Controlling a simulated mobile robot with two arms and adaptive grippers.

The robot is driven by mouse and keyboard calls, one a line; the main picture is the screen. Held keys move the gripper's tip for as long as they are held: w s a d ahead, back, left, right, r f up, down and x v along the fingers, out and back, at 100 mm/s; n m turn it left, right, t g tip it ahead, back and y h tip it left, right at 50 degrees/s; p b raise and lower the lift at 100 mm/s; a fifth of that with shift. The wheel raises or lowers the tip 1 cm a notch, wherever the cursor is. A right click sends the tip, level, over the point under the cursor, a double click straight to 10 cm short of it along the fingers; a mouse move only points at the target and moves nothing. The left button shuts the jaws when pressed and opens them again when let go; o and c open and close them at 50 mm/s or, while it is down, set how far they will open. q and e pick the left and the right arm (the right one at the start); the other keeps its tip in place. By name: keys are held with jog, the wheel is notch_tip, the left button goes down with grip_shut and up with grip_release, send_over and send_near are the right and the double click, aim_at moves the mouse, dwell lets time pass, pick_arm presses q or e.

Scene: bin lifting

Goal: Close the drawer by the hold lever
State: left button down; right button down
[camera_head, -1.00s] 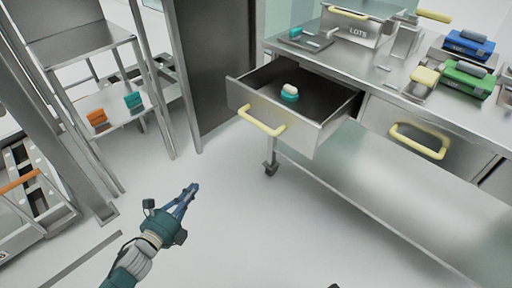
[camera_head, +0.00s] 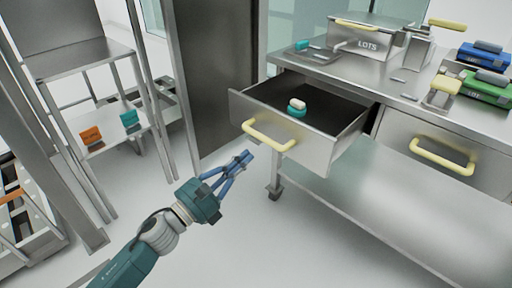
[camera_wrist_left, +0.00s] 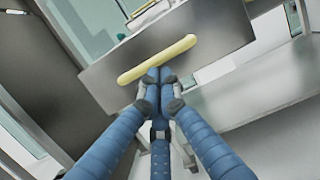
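The open drawer (camera_head: 290,145) is steel and sticks out from the left side of the bench. Its yellow hold lever (camera_head: 268,137) is a bar across the front; it also shows in the left wrist view (camera_wrist_left: 157,60). My left gripper (camera_head: 246,157) has its blue fingers drawn together just below and left of the lever. In the left wrist view the fingertips (camera_wrist_left: 159,74) meet close to the lever's lower edge, and the lever is not between them. Whether they touch it I cannot tell. My right gripper is not in view.
A white and teal item (camera_head: 297,108) lies inside the drawer. A second drawer (camera_head: 430,150) to the right is shut. The bench top (camera_head: 385,85) holds a LOTS box (camera_head: 362,42) and several small things. A steel rack (camera_head: 80,62) stands left; the floor between is clear.

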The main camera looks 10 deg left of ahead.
pick_arm(q)
jog(key=shift+x, duration=2.55)
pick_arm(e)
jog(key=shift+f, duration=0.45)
pick_arm(q)
jog(key=shift+w, duration=0.15)
